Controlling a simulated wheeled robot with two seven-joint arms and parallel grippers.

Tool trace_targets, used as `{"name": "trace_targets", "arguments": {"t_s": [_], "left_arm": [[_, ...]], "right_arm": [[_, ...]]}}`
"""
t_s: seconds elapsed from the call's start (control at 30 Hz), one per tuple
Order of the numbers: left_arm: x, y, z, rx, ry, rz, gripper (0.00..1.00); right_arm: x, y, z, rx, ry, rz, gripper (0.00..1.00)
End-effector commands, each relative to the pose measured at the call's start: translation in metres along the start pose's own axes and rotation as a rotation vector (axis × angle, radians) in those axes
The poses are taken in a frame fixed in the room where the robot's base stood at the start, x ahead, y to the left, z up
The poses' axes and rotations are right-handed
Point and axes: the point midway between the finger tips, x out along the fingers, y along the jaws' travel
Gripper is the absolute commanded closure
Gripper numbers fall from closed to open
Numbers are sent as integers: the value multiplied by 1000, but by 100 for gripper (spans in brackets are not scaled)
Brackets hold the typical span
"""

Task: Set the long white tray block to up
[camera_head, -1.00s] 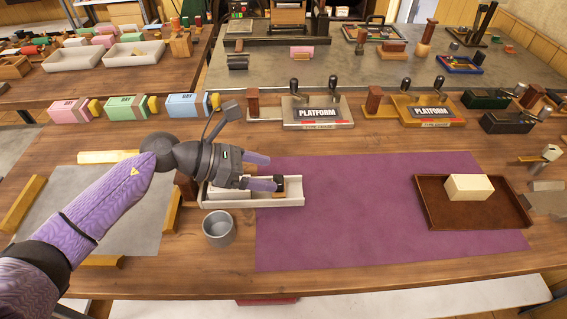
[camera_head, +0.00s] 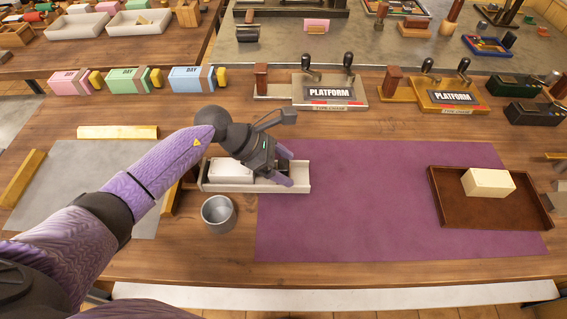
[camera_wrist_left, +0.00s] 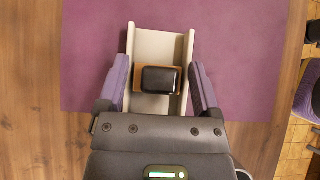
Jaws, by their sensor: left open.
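The long white tray (camera_head: 303,178) lies on the table across the left edge of the purple mat. A white block (camera_head: 230,171) sits in its left part. In the left wrist view the tray (camera_wrist_left: 158,40) holds a black-topped block with a tan wooden base (camera_wrist_left: 160,80); in the head view my gripper mostly hides that block. My left gripper (camera_head: 287,168) is over the tray's right part, its fingers apart. In the wrist view the open fingers (camera_wrist_left: 160,70) lie on either side of the tray, with the black-topped block between them; contact cannot be told. My right gripper is not in view.
A grey metal cup (camera_head: 218,214) stands just in front of the tray. A brown tray (camera_head: 450,215) with a cream block (camera_head: 488,183) is at the right. Two platform stamps (camera_head: 330,92) stand behind. The middle of the purple mat (camera_head: 370,210) is clear.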

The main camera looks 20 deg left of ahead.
Motion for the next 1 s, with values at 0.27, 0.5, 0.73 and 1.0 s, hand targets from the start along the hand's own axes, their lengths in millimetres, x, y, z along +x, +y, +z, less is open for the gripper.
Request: {"name": "trace_targets", "arguments": {"t_s": [0.27,0.5,0.73,1.0], "left_arm": [[0,0,0,0,0,0,62],[0,0,0,0,-1,0,100],[-1,0,0,0,-1,0,100],[-1,0,0,0,-1,0,100]], "right_arm": [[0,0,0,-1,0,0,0],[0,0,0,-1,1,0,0],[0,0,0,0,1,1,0],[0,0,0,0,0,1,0]]}}
